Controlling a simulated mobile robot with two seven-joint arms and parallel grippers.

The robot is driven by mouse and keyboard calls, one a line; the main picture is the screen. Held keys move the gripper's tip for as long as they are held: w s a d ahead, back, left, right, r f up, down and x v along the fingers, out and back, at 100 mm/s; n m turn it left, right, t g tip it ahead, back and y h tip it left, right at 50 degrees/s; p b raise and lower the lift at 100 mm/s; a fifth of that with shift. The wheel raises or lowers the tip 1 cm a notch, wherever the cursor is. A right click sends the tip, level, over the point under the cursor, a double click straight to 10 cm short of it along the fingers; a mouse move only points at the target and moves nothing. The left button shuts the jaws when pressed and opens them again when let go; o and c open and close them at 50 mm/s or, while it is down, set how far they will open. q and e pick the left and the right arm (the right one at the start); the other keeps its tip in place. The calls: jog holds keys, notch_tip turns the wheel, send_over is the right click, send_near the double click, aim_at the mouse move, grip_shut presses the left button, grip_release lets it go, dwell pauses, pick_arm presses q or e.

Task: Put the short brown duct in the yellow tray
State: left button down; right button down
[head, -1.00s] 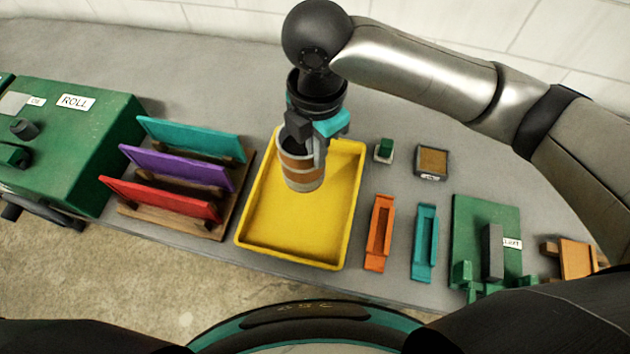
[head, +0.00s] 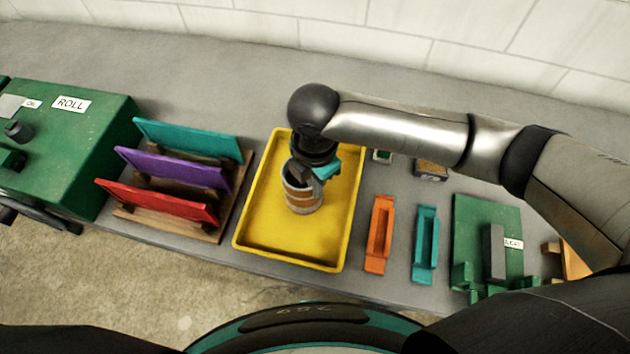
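The short brown duct (head: 302,197) is a small brown cylinder with grey bands and an open top. It is upright inside the outline of the yellow tray (head: 270,243), near its middle. My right gripper (head: 314,175) comes down from above and is shut on the duct's upper rim, on its right side. The gripper and wrist hide part of the rim. I cannot tell whether the duct's bottom touches the tray floor. My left gripper is not in view.
Left of the tray stands a wooden rack (head: 178,224) with teal, purple and red panels, beside a green roll machine (head: 75,130). To the right lie an orange holder (head: 379,235), a teal holder (head: 425,245) and a green fixture (head: 475,215). The tray's front is clear.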

jog(key=shift+f, duration=0.1)
jog(key=c, duration=1.5)
grip_release()
jog(key=o, duration=0.4)
notch_tip(320, 180, up, 12)
jog(key=shift+r, duration=0.15)
